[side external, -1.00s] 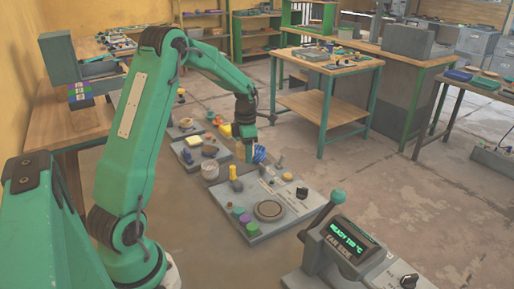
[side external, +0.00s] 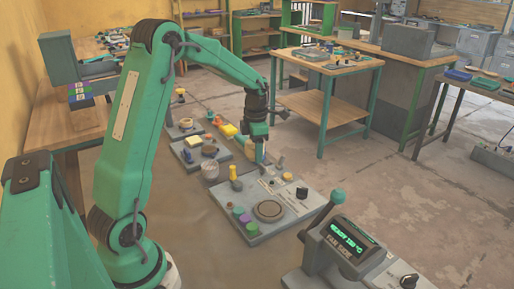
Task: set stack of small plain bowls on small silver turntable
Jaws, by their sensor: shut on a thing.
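My gripper (side external: 259,155) hangs pointing down over the far edge of the near grey board. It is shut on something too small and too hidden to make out. A pale ribbed round piece (side external: 210,171) stands left of my gripper; I cannot tell whether it is a stack of bowls. A round flat disc (side external: 269,209) with a darker rim lies on the near grey board, nearer the camera than my gripper. It looks brownish grey, and I cannot be sure it is the silver turntable. Its top looks bare.
Another board (side external: 190,162) holds small items farther back.

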